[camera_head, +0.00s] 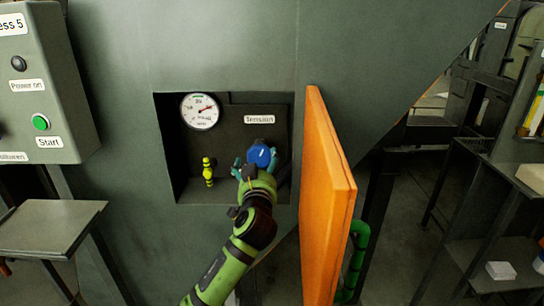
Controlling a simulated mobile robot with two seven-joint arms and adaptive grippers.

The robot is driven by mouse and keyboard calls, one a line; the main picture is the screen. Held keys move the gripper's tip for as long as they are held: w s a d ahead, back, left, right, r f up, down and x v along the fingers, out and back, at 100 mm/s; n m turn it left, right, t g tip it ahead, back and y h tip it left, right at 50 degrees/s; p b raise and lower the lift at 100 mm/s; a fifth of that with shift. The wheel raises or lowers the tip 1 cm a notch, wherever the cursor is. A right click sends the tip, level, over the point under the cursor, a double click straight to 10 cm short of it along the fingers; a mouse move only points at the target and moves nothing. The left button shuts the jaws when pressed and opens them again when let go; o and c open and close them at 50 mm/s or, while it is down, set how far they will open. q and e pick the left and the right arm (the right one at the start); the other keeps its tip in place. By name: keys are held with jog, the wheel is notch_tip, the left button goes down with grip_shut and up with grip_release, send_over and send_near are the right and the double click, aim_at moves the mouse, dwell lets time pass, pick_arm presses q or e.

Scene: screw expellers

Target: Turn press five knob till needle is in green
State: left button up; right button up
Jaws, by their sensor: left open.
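The blue knob (262,154) sits in a recessed panel below the "Tension" label (259,119). My left gripper (256,161) is open, with its teal fingertips at the left and right sides of the knob; I cannot tell whether they touch it. The round white gauge (200,111) is at the upper left of the recess. Its green band is at the top of the dial, and its red needle appears to point up and right, outside the green. My right gripper is not in view.
An open orange door (326,200) stands just right of the recess. A yellow fitting (208,172) rises inside the recess, left of my gripper. The "Press 5" control box (40,85) with a green start button (40,122) is at the left, above a grey platform (48,222).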

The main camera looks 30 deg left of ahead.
aim_at(259, 156)
pick_arm(q)
jog(key=shift+p+x, duration=0.3)
jog(key=shift+x, duration=2.35)
jog(key=shift+f, duration=0.1)
jog(key=c, duration=1)
jog(key=shift+c, duration=0.7)
